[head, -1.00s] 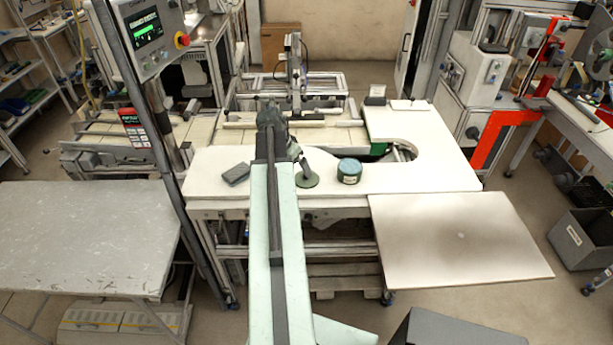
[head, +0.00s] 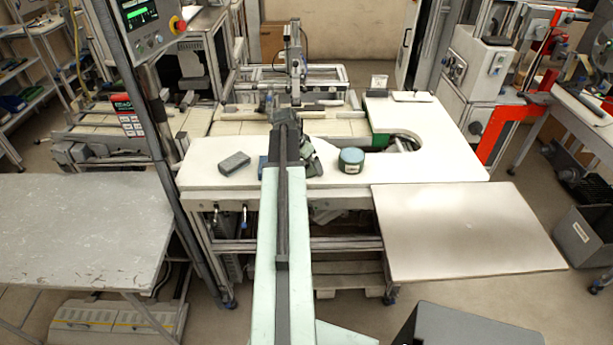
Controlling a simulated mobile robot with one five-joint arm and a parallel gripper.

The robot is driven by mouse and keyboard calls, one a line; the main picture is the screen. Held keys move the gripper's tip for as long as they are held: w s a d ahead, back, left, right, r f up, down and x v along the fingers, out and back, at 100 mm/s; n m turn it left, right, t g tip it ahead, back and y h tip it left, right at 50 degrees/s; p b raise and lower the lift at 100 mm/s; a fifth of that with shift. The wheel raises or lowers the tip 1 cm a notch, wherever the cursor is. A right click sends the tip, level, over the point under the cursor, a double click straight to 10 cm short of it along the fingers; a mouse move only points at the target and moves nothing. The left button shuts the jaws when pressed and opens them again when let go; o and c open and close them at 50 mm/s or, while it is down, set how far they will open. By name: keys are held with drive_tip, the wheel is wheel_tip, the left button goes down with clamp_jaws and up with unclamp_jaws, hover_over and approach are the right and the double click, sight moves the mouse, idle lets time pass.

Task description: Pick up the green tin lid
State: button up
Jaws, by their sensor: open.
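My arm reaches forward over the white worktop, and my gripper (head: 308,165) is at its far end, low over the worktop. The gripper is open; its fingers are small and partly hidden by the arm. The flat round green lid cannot be made out now; the arm and gripper cover the place where it lay.
A dark grey block (head: 234,162) lies on the white worktop (head: 440,160) left of my arm. A small blue thing (head: 263,166) shows beside the arm. A machine post (head: 293,60) stands behind. The worktop right of the tin is clear up to a curved cutout.

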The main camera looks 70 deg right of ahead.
drive_tip(key=shift+r, duration=0.1)
drive_tip(key=c, duration=1.1)
drive_tip(key=shift+c, duration=0.2)
wheel_tip(320, 180, up, 10)
drive_tip(key=p, duration=1)
drive_tip(key=shift+r+p, duration=0.1)
drive_tip(key=shift+p, duration=0.2)
drive_tip(key=shift+a, duration=0.1)
